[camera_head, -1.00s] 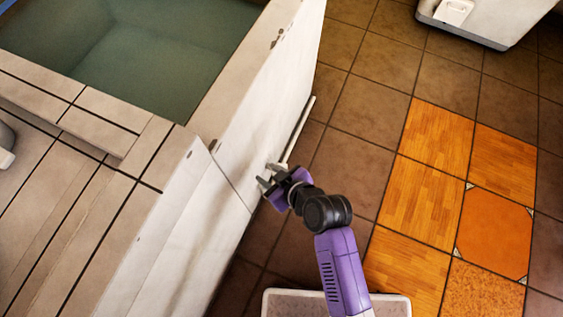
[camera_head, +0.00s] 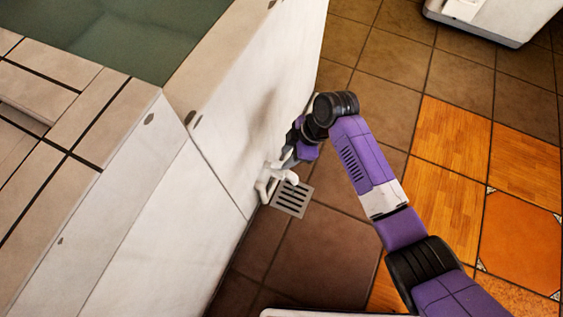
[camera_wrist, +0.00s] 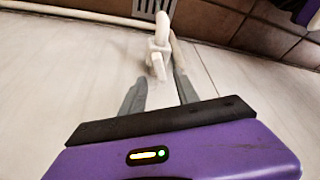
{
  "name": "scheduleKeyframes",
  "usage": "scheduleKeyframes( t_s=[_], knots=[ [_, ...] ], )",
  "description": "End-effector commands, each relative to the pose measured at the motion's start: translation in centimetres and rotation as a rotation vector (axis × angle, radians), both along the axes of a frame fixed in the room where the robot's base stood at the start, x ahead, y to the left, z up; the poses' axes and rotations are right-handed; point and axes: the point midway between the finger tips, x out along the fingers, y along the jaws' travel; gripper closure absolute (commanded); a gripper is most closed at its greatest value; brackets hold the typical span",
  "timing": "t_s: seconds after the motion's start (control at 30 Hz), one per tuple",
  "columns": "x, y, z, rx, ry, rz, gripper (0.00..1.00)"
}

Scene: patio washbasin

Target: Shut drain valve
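The drain valve is a white pipe fitting (camera_head: 274,179) low on the basin's pale side wall, above a floor grate. In the wrist view the fitting (camera_wrist: 162,32) bends over, with a small white handle-like part (camera_wrist: 158,66) pointing towards me. My gripper (camera_head: 289,158) is beside the fitting, on its far side in the head view, and partly covers it there. In the wrist view my gripper (camera_wrist: 161,76) is open, its two grey fingers apart on either side of the handle-like part. Nothing is clearly held, and I cannot tell whether either finger touches it.
The square metal floor grate (camera_head: 292,199) lies just below the valve. The tiled basin (camera_head: 235,60) holds greenish water, and its wall (camera_head: 190,225) stands close to my arm. A thin white pipe (camera_wrist: 75,15) runs along the wall's foot. The tiled floor (camera_head: 320,255) is open to the right.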

Motion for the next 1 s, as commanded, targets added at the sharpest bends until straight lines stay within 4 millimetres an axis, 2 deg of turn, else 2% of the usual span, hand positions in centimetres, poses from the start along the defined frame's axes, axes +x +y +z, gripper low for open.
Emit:
scheduleKeyframes(
  t_s=[0.03, 0.1, 0.3, 0.67, 0.87, 1.0],
  knots=[
    [-0.1, 0.4, -1.3, -0.001, 0.001, 0.003, 0.63],
    [-0.1, 0.8, -2.3, -0.001, 0.000, 0.001, 0.63],
    [-0.1, 1.6, -4.1, 0.000, -0.001, -0.001, 0.63],
    [-0.2, 1.9, -4.5, 0.001, -0.001, -0.002, 0.63],
    [-0.2, 1.9, -4.5, 0.001, -0.001, -0.002, 0.98],
    [-0.2, 1.9, -4.5, 0.001, -0.001, -0.002, 1.00]
  ],
)
